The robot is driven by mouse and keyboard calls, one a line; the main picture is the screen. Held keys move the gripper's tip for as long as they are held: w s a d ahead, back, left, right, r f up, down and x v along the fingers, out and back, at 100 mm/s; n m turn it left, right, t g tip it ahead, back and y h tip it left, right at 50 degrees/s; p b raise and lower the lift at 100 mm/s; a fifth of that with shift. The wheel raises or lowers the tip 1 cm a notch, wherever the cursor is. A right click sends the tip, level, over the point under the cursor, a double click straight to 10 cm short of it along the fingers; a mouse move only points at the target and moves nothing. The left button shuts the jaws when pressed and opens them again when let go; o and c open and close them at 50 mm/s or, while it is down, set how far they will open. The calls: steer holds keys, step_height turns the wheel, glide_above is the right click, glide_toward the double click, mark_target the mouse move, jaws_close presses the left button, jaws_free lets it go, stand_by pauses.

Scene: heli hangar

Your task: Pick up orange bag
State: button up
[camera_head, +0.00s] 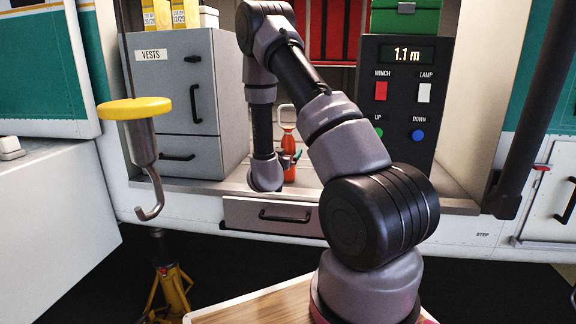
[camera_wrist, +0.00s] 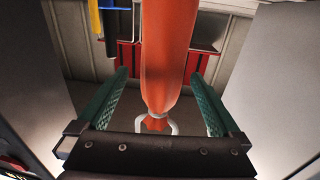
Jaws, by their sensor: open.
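The orange bag (camera_head: 289,142) stands upright on the helicopter's shelf, partly hidden behind my arm in the head view. It is narrow, with a pale loop handle at its top. In the wrist view the orange bag (camera_wrist: 168,60) fills the middle, with its gathered neck and pale loop at the lower end of the picture. My gripper (camera_wrist: 159,76) is open, with one green finger on each side of the bag. Gaps show between the bag and both fingers. In the head view my gripper (camera_head: 294,157) is small and partly hidden beside the bag.
A grey cabinet (camera_head: 182,100) labelled VESTS stands left of the bag. A dark winch control panel (camera_head: 405,100) stands to the right. A hook with a yellow top (camera_head: 140,108) hangs at front left. A drawer (camera_head: 275,215) sits below the shelf.

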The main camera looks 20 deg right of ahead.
mark_target(290, 145)
steer(key=x, duration=0.6)
steer(key=shift+a+r, duration=0.15)
steer(key=shift+r, duration=0.1)
jaws_close()
